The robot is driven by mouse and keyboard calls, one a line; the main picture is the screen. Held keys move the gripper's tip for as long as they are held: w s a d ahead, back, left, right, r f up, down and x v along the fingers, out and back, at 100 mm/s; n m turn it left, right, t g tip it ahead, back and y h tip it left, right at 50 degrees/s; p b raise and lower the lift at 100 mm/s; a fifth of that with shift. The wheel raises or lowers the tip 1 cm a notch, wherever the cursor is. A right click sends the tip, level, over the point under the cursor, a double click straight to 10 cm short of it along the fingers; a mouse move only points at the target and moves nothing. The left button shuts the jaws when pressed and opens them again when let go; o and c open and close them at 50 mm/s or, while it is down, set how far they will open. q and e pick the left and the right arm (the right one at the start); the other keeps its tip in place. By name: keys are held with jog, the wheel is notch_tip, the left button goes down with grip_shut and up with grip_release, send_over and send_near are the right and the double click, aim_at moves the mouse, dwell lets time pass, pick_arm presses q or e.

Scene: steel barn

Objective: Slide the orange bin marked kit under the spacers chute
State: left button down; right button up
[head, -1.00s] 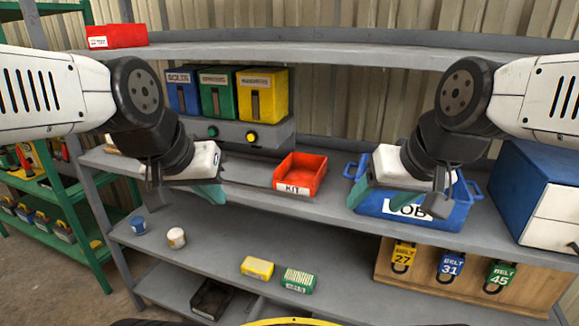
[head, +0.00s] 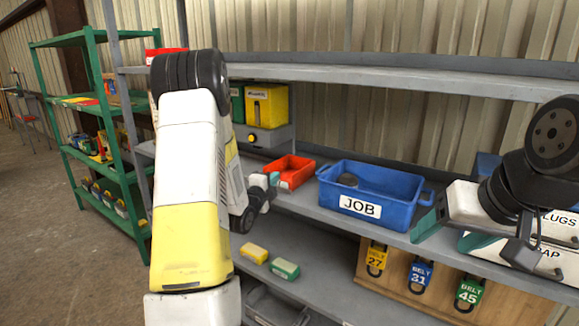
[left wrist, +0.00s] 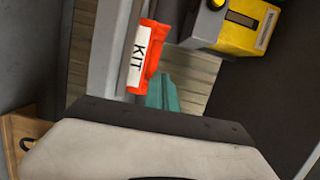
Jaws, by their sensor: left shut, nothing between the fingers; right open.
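The orange-red kit bin (head: 290,171) sits on the middle shelf, left of the blue JOB bin; its KIT label (left wrist: 139,56) shows in the left wrist view. My left gripper (head: 273,180) is shut and empty, low at the bin's near side; its teal fingers also show in the left wrist view (left wrist: 164,92), close by the bin. I cannot tell whether they touch it. The green chute box (head: 237,103) is mostly hidden behind my left arm, beside the yellow chute box (head: 267,105). My right gripper (head: 470,238) is open and empty, in front of the drawers.
The blue JOB bin (head: 372,190) stands close right of the kit bin with a dark item inside. Yellow (head: 254,253) and green (head: 285,268) boxes lie on the lower shelf. A padlock board (head: 400,265) stands at right, a green rack (head: 100,150) at left.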

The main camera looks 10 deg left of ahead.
aim_at(276, 165)
pick_arm(q)
jog(key=shift+w+f, duration=0.2)
jog(key=shift+w, duration=0.25)
jog(key=w, duration=0.5)
jog(key=w+d, duration=0.1)
jog(key=w, duration=0.2)
jog(key=shift+w, duration=0.15)
jog(key=w+a, duration=0.2)
jog(key=a, duration=0.1)
jog(key=shift+a, duration=0.25)
jog(key=shift+w+a, duration=0.1)
jog(key=shift+a, duration=0.1)
jog(key=a, duration=0.2)
jog(key=w+a, duration=0.1)
jog(key=a, duration=0.1)
jog(key=w+a, duration=0.1)
jog(key=a, duration=0.2)
jog(key=shift+w, duration=0.25)
jog(key=shift+d, duration=0.1)
